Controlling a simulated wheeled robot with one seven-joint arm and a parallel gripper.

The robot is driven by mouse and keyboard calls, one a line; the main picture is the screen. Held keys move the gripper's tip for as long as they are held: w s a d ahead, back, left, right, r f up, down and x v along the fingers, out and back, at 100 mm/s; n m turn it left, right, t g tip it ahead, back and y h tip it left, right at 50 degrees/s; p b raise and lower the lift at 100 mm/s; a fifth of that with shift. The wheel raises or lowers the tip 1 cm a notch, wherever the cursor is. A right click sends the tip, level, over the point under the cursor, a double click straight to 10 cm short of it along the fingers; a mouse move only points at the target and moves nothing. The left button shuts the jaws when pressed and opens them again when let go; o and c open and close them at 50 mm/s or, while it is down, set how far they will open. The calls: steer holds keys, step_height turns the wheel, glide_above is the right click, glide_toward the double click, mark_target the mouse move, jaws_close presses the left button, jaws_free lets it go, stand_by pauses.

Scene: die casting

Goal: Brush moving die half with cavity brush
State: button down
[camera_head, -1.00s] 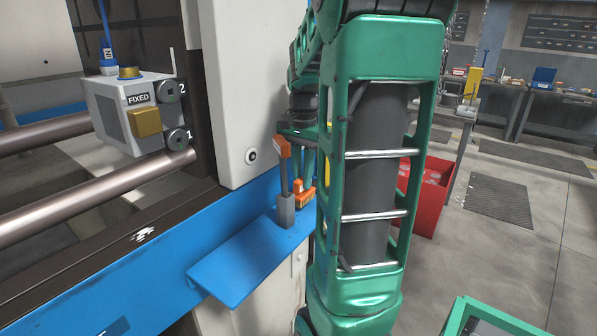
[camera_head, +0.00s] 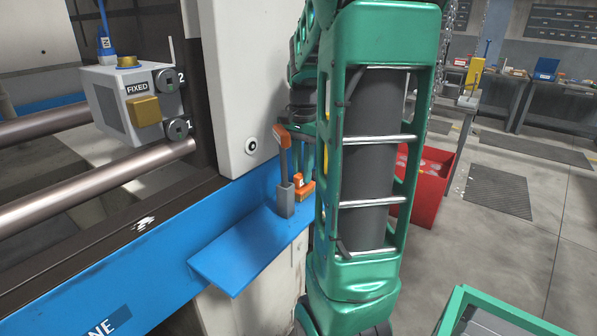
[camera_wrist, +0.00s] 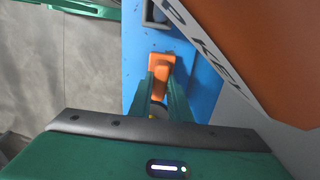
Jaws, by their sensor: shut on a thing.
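The cavity brush, as I take it, is the orange block (camera_head: 304,191) low on the blue shelf, right of the grey holder. In the wrist view the orange block (camera_wrist: 160,66) shows at the tips of my green fingers. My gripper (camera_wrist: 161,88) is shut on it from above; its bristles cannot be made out. In the head view my arm hides most of the gripper. The moving die half is not in view. A grey block marked FIXED (camera_head: 115,92), with a yellow pad, is at the upper left.
The clamp key (camera_head: 283,140), orange-topped, stands upright in a grey holder (camera_head: 285,199) close left of the brush. Its orange label looms large at the wrist view's right. The blue shelf (camera_head: 240,262) is bare in front. A red bin (camera_head: 430,190) stands behind my arm.

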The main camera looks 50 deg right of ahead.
steer(key=shift+f, duration=0.2)
steer(key=c, duration=1.6)
jaws_free()
step_height(320, 180, up, 11)
steer(key=shift+w+f, duration=0.1)
steer(key=shift+f, duration=0.05)
